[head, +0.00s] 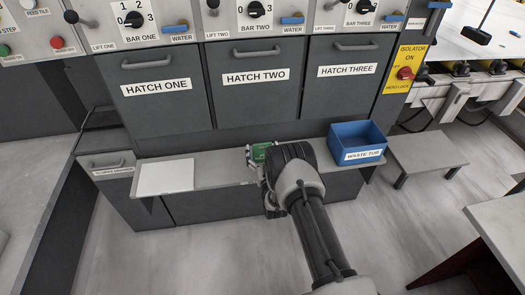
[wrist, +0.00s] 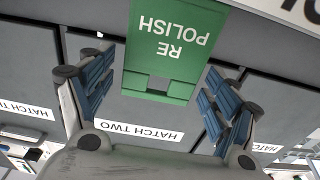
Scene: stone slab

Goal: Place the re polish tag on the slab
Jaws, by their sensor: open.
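The green RE POLISH tag (wrist: 172,48) is upside down in the wrist view, with white lettering and a small cut-out near its lower end there. My gripper (wrist: 158,92) is open, with a blue-padded finger to each side and the tag ahead of and between them. I see no finger closed on it. In the head view the tag's green (head: 260,152) shows beside my gripper, at the shelf below hatch two; my arm hides much of it. A pale speckled surface on rollers (head: 478,42) at the top right may be the slab; I cannot be sure.
A grey shelf (head: 218,174) runs below the hatches. A white square sheet (head: 166,177) lies at its left. A blue waste tub (head: 357,143) stands at its right. A low grey bench (head: 430,150) is farther right. A pale table (head: 505,225) edges in at lower right.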

